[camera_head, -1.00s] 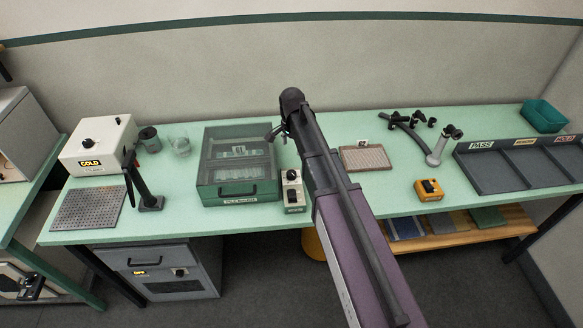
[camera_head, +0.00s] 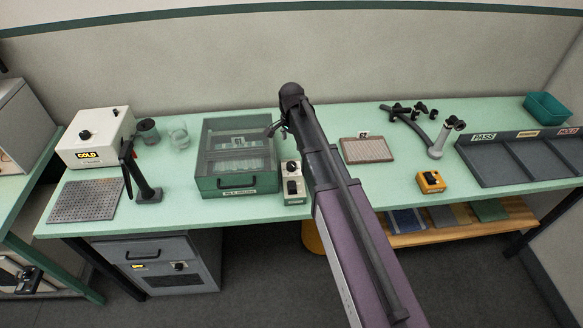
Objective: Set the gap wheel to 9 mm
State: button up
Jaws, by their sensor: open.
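I cannot tell for sure which part is the gap wheel. A small pale control box (camera_head: 293,184) with dark knobs stands right of the green case, and no 9 mm marking can be read on it. The green case (camera_head: 238,184) has a see-through lid, a front handle and a label. My arm reaches up from the bottom of the view. My gripper (camera_head: 272,129) is small and partly hidden at the arm's far end, over the case's right side. It is open, with nothing seen in it.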

aim_at(292, 164)
jog(key=shift+f+b, duration=5.4)
jog(key=shift+f, duration=0.3)
jog(key=c, duration=1.1)
